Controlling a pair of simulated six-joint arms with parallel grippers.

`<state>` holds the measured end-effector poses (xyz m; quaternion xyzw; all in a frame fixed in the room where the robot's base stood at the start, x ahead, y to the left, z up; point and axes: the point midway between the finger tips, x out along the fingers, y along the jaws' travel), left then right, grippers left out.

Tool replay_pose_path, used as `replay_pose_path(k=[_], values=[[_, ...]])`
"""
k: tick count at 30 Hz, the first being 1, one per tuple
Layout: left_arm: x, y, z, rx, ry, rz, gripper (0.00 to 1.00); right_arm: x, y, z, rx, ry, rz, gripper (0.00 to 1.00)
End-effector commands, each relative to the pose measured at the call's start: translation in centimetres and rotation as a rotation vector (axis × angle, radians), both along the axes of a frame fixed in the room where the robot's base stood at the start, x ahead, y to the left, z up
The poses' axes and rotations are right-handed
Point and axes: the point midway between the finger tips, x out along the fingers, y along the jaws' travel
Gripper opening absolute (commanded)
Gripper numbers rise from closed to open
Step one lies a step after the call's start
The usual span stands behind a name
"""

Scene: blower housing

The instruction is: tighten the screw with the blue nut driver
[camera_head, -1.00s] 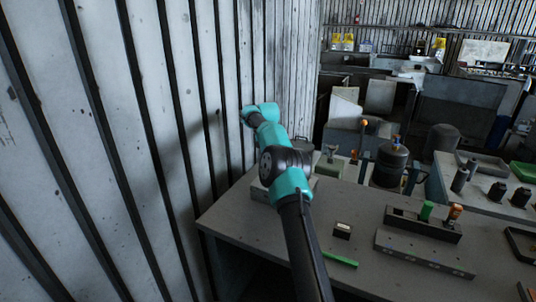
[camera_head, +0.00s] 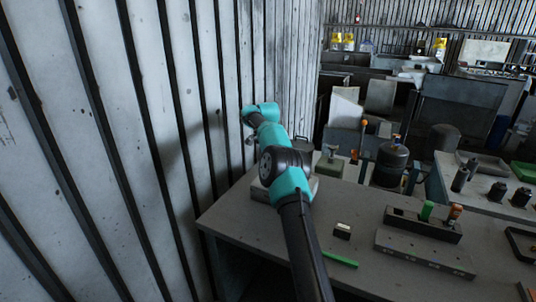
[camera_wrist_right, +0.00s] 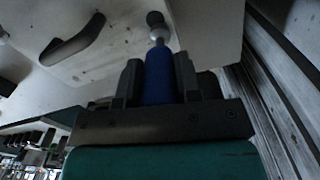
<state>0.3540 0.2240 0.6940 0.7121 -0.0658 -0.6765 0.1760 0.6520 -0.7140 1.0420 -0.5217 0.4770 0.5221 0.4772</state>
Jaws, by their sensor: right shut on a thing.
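The blue nut driver (camera_wrist_right: 160,78) is held in my right gripper (camera_wrist_right: 158,68), which is shut around its handle in the right wrist view. Its silver shaft points away from me toward a dark round part (camera_wrist_right: 155,19) on a pale grey surface (camera_wrist_right: 205,35). I cannot tell whether this part is the screw or whether the tip is seated on it. In the head view my arm reaches to the wall side of the table; its gripper and the driver are not clearly visible there. My left gripper is not in view.
A dark curved slot or handle (camera_wrist_right: 73,42) is on the pale surface. On the table, a rack (camera_head: 402,217) holds a green-handled tool (camera_head: 427,210) and an orange-handled tool (camera_head: 454,212). A small black box (camera_head: 342,231) and green strip (camera_head: 340,258) lie nearby. The corrugated wall (camera_head: 150,120) is close.

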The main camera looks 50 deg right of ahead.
Motion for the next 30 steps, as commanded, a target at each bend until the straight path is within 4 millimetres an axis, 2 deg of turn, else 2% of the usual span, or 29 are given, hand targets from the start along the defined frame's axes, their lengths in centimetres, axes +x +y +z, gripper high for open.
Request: replay_pose_path(k=[30], values=[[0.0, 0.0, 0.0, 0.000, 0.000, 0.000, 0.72, 0.0, 0.0, 3.0, -0.001, -0.001, 0.000, 0.03]])
